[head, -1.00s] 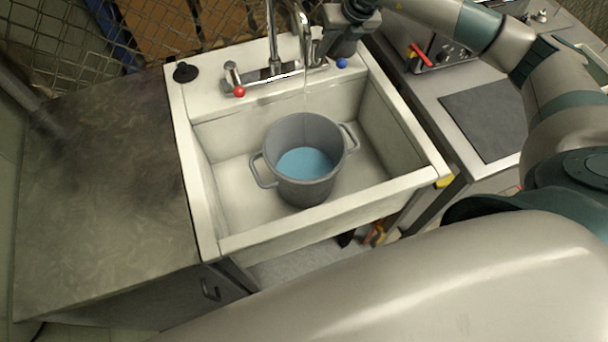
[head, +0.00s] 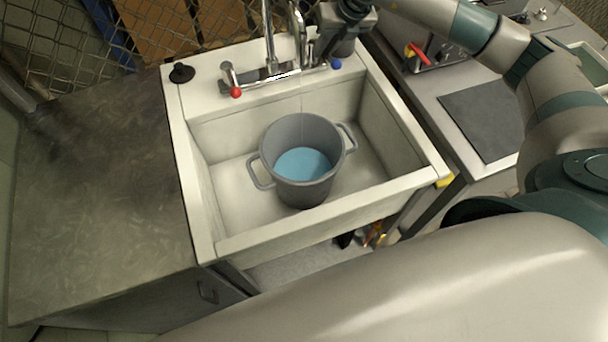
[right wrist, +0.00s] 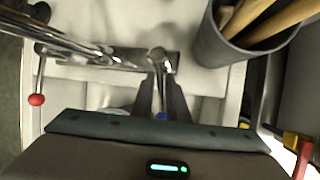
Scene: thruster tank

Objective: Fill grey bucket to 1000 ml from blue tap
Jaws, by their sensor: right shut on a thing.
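The grey bucket (head: 302,192) stands upright in the sink with light blue water (head: 303,163) in it; I cannot read its level in ml. The chrome faucet (head: 268,40) stands behind it, its spout over the sink. Any stream from the spout is too faint to be sure of. The blue tap (head: 337,64) is at the faucet's right; its blue knob also shows in the right wrist view (right wrist: 161,116). My right gripper (head: 314,52) is shut on the blue tap's handle, its fingers (right wrist: 165,92) on either side of it. My left gripper is out of view.
The red tap (head: 236,92) is at the faucet's left and a black stopper (head: 182,73) lies on the rim of the white sink (head: 232,245). A grey holder (right wrist: 222,50) with wooden handles stands close to my right gripper. The left counter (head: 95,190) is clear.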

